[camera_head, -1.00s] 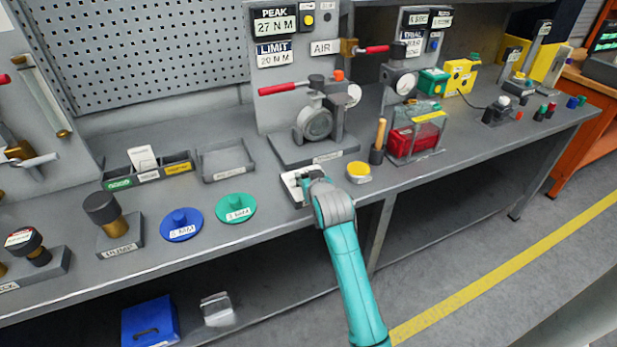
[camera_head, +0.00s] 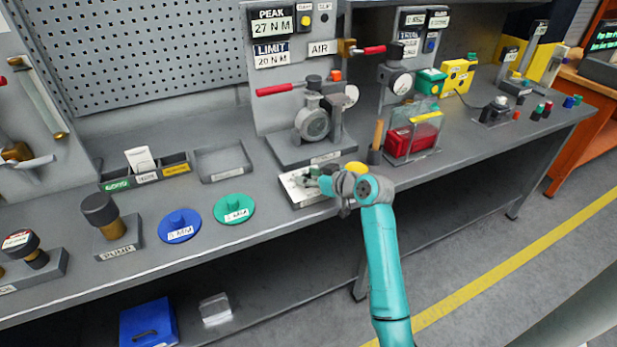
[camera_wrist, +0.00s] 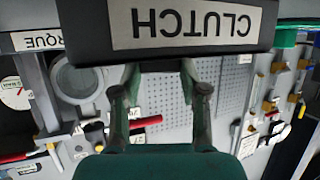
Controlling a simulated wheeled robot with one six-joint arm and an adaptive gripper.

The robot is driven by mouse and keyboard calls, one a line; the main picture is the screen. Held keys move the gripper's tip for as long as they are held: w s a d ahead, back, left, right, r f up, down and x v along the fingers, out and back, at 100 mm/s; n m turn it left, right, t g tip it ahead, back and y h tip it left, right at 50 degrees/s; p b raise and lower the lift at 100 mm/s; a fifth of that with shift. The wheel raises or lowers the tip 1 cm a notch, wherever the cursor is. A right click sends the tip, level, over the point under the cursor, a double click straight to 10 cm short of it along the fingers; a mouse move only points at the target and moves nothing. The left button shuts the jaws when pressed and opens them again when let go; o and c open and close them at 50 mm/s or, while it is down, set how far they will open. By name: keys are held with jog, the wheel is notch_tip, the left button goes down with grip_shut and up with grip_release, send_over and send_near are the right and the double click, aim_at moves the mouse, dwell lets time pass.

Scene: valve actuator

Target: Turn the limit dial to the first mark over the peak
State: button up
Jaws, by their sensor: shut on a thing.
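The limit display (camera_head: 271,54) reads 20 N M, and the peak display (camera_head: 271,20) above it reads 27 N M. A low block (camera_head: 292,192) sits at the bench's front edge, below the valve stand. My gripper (camera_head: 316,180) is at the top of this block, reaching in from the right. In the wrist view a dark block with an upside-down CLUTCH label (camera_wrist: 185,22) fills the top. My gripper's two fingers (camera_wrist: 160,88) reach up to its edge. My gripper is shut on what seems to be the limit dial. The dial and its marks are hidden.
The valve stand (camera_head: 312,125) with a red lever is behind the block. A yellow button (camera_head: 356,167) and a wooden-handled tool (camera_head: 377,140) are close by on the right. A green disc (camera_head: 234,209) and a blue disc (camera_head: 179,226) lie to the left.

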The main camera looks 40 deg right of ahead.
jog(key=shift+d+n+y, duration=0.15)
jog(key=shift+n+y, duration=0.65)
jog(key=shift+y, duration=0.1)
jog(key=shift+g, duration=0.3)
jog(key=o, duration=1.1)
jog(key=shift+f, duration=0.1)
jog(key=shift+o, duration=0.2)
jog(key=v, duration=1.2)
jog(key=shift+d, duration=0.2)
jog(key=shift+f, duration=0.1)
